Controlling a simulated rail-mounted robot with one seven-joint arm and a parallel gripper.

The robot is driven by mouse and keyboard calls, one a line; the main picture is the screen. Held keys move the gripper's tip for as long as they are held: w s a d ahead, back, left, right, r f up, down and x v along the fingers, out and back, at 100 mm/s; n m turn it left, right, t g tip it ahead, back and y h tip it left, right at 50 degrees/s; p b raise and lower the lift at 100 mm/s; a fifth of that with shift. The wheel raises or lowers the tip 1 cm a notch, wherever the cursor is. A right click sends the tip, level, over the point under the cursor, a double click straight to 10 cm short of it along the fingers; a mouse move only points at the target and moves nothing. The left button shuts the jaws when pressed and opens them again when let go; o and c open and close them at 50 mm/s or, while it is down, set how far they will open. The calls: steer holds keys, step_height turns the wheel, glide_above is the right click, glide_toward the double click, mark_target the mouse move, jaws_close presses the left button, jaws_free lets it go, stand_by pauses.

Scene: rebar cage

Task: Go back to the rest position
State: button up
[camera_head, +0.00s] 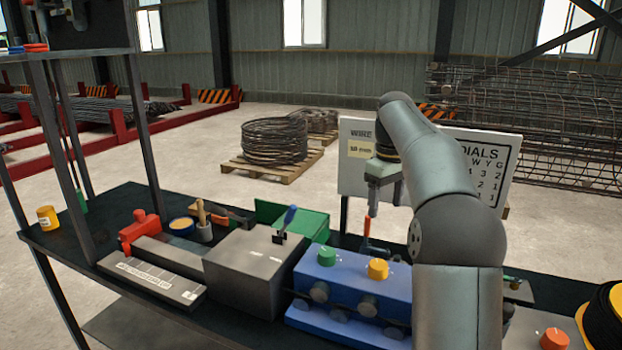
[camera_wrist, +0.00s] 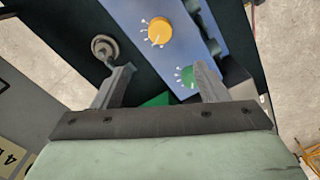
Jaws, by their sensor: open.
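My gripper (camera_head: 384,200) hangs pointing down at the end of my bent arm, above and behind the blue dial box (camera_head: 340,283) in the head view. In the wrist view my gripper (camera_wrist: 162,72) shows two fingers spread apart with nothing held between them. The blue box shows beyond the fingers, with a yellow dial (camera_wrist: 158,31) and a green dial (camera_wrist: 188,76). The same yellow dial (camera_head: 377,269) and green dial (camera_head: 326,255) sit on top of the box in the head view. The gripper is clear of both.
A grey box (camera_head: 250,272) with a blue-handled lever stands left of the blue box. A white dials board (camera_head: 355,180) stands behind my gripper. A red dial (camera_head: 554,340) and a dark spool (camera_head: 604,318) are at the right. Dark shelf posts (camera_head: 140,130) rise at the left.

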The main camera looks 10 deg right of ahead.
steer(key=s+a+f, duration=0.2)
steer(key=s+a, duration=0.4)
steer(key=a, duration=0.1)
steer(key=s+a+f+m, duration=0.1)
steer(key=s+a+f, duration=0.2)
steer(key=s, duration=0.6)
steer(key=s+a+f+m, duration=0.2)
steer(key=s+a+f, duration=0.2)
steer(key=s+f, duration=0.4)
steer(key=s+a+f+m, duration=0.1)
steer(key=s+a+f, duration=0.2)
steer(key=s, duration=0.7)
step_height(320, 180, down, 2)
steer(key=shift+s+a+f+m+t, duration=0.2)
steer(key=shift+m+t, duration=0.1)
steer(key=shift+m, duration=0.1)
